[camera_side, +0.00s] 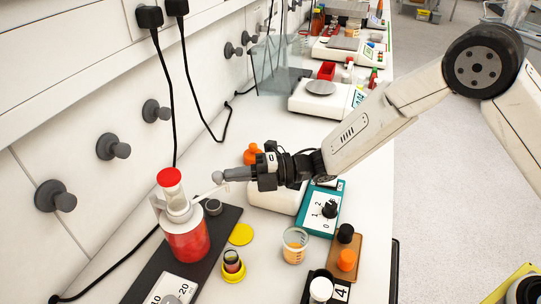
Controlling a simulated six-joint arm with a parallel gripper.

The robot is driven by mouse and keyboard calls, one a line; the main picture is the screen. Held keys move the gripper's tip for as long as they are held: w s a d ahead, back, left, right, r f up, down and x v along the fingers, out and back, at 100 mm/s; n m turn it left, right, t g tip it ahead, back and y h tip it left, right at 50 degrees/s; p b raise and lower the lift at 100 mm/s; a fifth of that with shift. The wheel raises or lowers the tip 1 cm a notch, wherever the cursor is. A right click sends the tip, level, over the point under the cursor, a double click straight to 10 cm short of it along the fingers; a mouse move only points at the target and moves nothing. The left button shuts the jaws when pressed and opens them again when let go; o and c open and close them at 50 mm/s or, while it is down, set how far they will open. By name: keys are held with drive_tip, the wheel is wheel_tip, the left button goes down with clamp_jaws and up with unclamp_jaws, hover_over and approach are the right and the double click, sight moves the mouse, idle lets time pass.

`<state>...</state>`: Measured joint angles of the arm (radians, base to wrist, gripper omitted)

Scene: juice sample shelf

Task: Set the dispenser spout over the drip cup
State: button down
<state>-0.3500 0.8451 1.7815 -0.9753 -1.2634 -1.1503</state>
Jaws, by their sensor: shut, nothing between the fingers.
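The dispenser (187,232) is a clear bottle of red liquid with a red cap, upright on a dark base plate. Its thin pale spout (208,192) points right and slightly up from the white collar. A small dark grey cup (213,207) sits on the base plate just right of the bottle, close below the spout; I take it as the drip cup. My gripper (230,174) is shut and empty, pointing left just above and right of the spout. A small grey ball (218,177) shows at its tip. I cannot tell whether the gripper touches the spout.
A yellow disc (241,234), a yellow-ringed cup (233,266) and a beaker of orange liquid (295,245) stand in front of my gripper. Wall knobs (113,146) and black cables (166,90) line the left.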

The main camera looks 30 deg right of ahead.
drive_tip(key=shift+w+n+g, duration=0.25)
drive_tip(key=shift+n+g, duration=0.25)
drive_tip(key=shift+g, duration=0.3)
drive_tip(key=shift+w+a+n+g+y, duration=0.1)
drive_tip(key=shift+w+n+g+y, duration=0.25)
drive_tip(key=shift+n+g, duration=0.4)
drive_tip(key=shift+m, duration=0.25)
drive_tip(key=shift+w+a, duration=0.35)
drive_tip(key=shift+w, duration=0.4)
drive_tip(key=shift+w+a, duration=0.3)
drive_tip(key=shift+w, duration=0.45)
drive_tip(key=shift+w+a, duration=0.35)
drive_tip(key=shift+w, duration=0.4)
drive_tip(key=d, duration=0.4)
drive_tip(key=w+d, duration=0.1)
drive_tip(key=d, duration=0.9)
drive_tip(key=shift+w, duration=0.35)
